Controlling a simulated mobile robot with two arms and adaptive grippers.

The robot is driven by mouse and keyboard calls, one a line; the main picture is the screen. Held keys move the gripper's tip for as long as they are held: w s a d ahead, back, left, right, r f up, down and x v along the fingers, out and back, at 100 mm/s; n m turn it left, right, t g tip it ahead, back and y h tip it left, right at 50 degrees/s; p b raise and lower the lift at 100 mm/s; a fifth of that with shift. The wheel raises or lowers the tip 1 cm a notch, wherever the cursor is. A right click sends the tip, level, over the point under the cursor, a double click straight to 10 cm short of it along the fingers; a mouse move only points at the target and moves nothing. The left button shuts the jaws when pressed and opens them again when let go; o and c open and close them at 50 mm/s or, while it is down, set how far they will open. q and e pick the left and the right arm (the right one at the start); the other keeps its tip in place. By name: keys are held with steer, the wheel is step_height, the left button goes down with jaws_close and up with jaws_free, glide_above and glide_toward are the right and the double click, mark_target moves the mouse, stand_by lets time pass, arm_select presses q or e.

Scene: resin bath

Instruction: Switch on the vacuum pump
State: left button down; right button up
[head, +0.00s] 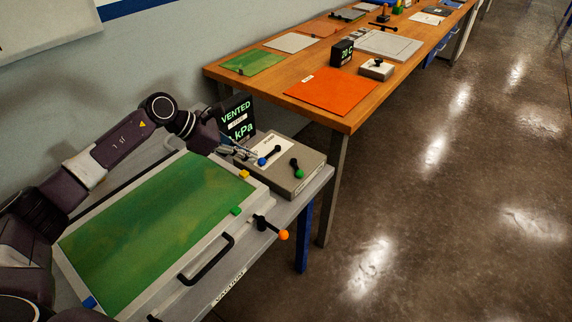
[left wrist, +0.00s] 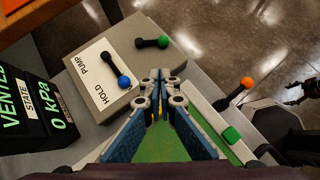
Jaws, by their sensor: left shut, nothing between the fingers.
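The pump control box (head: 310,184) stands at the far end of the bath table. It carries a lever with a blue knob (head: 262,161) beside a label reading PUMP and HOLD, and a lever with a green knob (head: 299,174). In the left wrist view the blue knob (left wrist: 124,82) lies toward the HOLD end. The black display (head: 238,120) reads VENTED and, in the wrist view, 0 kPa. My left gripper (head: 248,154) is shut and empty, close beside the blue knob; contact is unclear. My right gripper (left wrist: 303,92) seems to show, small and dark, at the wrist view's right edge.
The green-sheeted bath (head: 146,222) fills the near table, with a black handle (head: 207,262) and an orange-knobbed lever (head: 283,235) along its right side. A wooden table (head: 270,86) with sheets and small devices stands beyond. The floor at right is clear.

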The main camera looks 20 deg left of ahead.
mark_target(296, 171)
arm_select(q)
steer(key=b+x, duration=0.2)
steer(key=x, duration=0.6)
steer(key=shift+w+a+f+b, duration=0.1)
steer(key=shift+w+f+b, duration=0.05)
steer(key=shift+f+b, duration=0.15)
steer(key=w+d, duration=0.1)
steer(key=d+f, duration=0.1)
steer(key=w+d+b, duration=0.1)
steer(key=shift+w+d+f, duration=0.3)
steer(key=shift+w+f, duration=0.05)
steer(key=shift+f, duration=0.05)
steer(key=shift+w+d, duration=0.15)
steer(key=shift+d, duration=0.1)
steer(key=shift+w+d, duration=0.1)
steer(key=shift+d, duration=0.05)
arm_select(e)
steer(key=shift+w+a+f, duration=0.1)
steer(key=shift+w+f, duration=0.5)
steer(key=shift+f, duration=0.25)
steer(key=shift+w+a+f, duration=0.1)
steer(key=shift+w+f, duration=0.45)
steer(key=shift+f, duration=0.3)
steer(key=shift+d, duration=0.1)
